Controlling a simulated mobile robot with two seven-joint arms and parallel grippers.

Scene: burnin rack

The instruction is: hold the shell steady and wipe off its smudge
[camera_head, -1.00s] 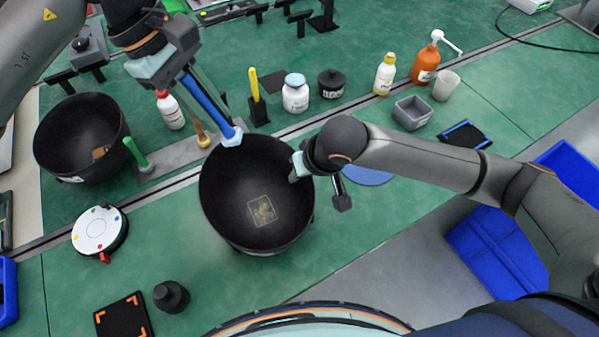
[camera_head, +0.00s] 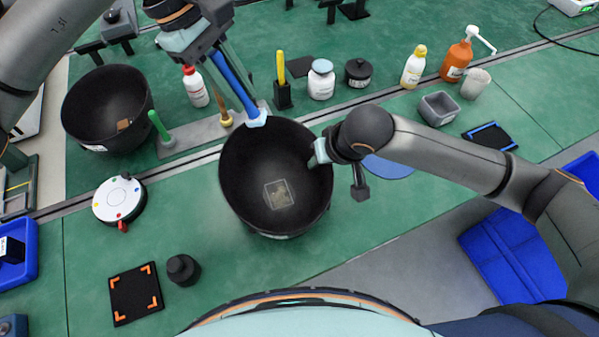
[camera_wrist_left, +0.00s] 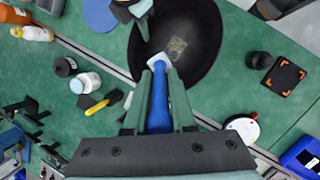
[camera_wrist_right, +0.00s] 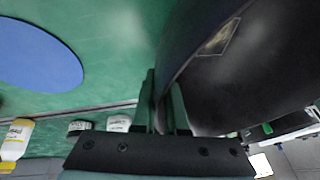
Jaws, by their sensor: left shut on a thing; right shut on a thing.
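The shell (camera_head: 245,160) is a black bowl on the green bench, open side up. Inside it a thin square outline frames a tan smudge (camera_head: 279,194), also visible in the left wrist view (camera_wrist_left: 177,47). My left gripper (camera_head: 240,92) is shut on a blue-handled wiper (camera_wrist_left: 158,100) with a pale head (camera_head: 257,119). The head is at the shell's far rim, away from the smudge; whether it touches the shell is unclear. My right gripper (camera_head: 318,154) is shut on the shell's right rim, and its fingers straddle the wall in the right wrist view (camera_wrist_right: 165,98).
A second black bowl (camera_head: 85,110) stands at left, with a green-handled tool (camera_head: 160,128) beside it. Bottles (camera_head: 321,80) and a grey bin (camera_head: 438,107) stand behind. A white disc (camera_head: 119,200), black cup (camera_head: 183,269) and orange-marked mat (camera_head: 136,294) lie front left.

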